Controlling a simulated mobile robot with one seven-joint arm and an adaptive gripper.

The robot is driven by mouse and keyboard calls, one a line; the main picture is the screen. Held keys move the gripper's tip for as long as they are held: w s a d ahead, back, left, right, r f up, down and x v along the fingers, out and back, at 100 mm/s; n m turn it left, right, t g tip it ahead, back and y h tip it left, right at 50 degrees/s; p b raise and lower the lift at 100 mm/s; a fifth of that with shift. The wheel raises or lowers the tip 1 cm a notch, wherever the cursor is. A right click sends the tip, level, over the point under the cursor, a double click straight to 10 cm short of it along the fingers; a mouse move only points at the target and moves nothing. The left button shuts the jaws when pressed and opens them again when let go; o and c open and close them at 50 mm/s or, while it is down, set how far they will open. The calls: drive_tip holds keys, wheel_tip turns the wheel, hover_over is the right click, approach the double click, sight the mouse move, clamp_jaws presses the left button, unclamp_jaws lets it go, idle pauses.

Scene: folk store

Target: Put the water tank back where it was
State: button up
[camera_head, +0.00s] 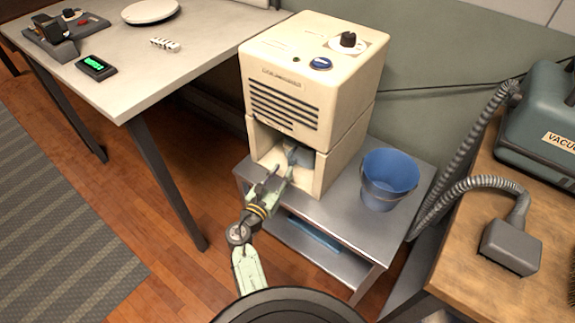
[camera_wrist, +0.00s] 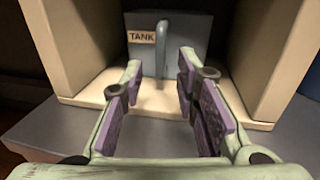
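The water tank (camera_wrist: 190,40) is a blue-grey box with a "TANK" label and an upright handle (camera_wrist: 162,48) on its front. It stands inside the lower opening of the cream dehumidifier (camera_head: 300,85). In the head view the tank (camera_head: 303,155) is partly hidden by my arm and the opening's edge. My gripper (camera_wrist: 160,82) is open, its purple-padded fingers apart and pointing into the opening at the tank's front. The handle lies between the fingertips' directions; I cannot tell whether they touch the tank. The gripper also shows in the head view (camera_head: 272,182).
The dehumidifier stands on a grey metal stand (camera_head: 345,215) with a lower shelf. A blue bucket (camera_head: 388,180) stands right of it. A vacuum (camera_head: 540,125) with a hose is on a wooden table at right. A pale table (camera_head: 130,60) with small devices is at left.

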drive_tip(key=v, duration=0.6)
drive_tip(key=shift+s+b, duration=0.2)
drive_tip(key=shift+b, duration=0.15)
idle(1.8)
